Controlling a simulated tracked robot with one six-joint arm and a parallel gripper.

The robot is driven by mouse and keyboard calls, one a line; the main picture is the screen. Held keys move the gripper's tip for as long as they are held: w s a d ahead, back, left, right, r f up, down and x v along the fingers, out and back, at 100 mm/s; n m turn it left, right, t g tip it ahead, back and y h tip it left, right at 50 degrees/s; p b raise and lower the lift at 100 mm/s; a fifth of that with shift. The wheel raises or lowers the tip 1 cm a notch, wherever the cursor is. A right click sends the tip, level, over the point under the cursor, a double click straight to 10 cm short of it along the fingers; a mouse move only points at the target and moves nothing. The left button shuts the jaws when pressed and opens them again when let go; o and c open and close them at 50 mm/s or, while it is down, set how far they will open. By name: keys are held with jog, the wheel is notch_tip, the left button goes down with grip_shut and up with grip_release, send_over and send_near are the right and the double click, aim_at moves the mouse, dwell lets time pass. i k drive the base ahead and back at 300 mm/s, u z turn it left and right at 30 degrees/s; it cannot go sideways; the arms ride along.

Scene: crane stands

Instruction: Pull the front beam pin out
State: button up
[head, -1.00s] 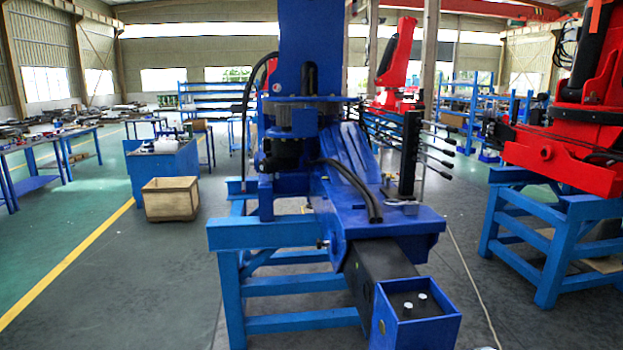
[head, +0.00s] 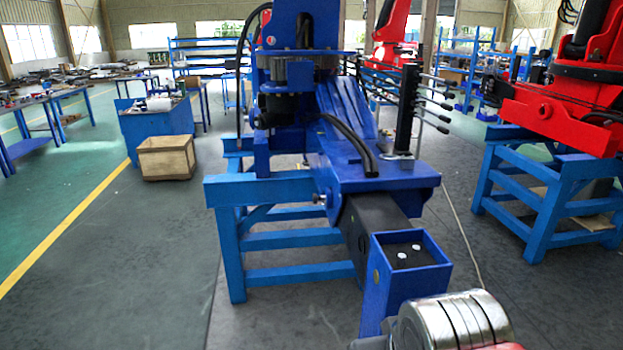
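The blue crane stand's dark front beam (head: 372,225) reaches out from a blue housing (head: 385,178) toward me. A small pin-like knob (head: 319,198) sticks out of the left side of this housing, and it looks like the front beam pin, though it is too small to tell for sure. The beam ends in an open-topped blue box (head: 405,280) with two pale bolt heads inside. A ribbed silver part of my own arm shows at the bottom right, in front of the box's lower part. The fingers of my gripper do not show.
The blue stand frame (head: 237,262) stands on the grey floor, with open floor to its left. A wooden crate (head: 166,158) and a blue workbench (head: 150,130) are behind on the left. A red crane on a blue stand (head: 548,195) is at the right.

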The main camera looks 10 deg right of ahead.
aim_at(315, 197)
jog(key=u, duration=0.2)
jog(key=k, duration=0.65)
jog(key=u, duration=0.6)
jog(key=k, duration=0.7)
jog(key=z, duration=0.1)
jog(key=i, duration=2.4)
jog(key=u, duration=0.35)
jog(key=i, duration=0.8)
jog(key=u, duration=0.2)
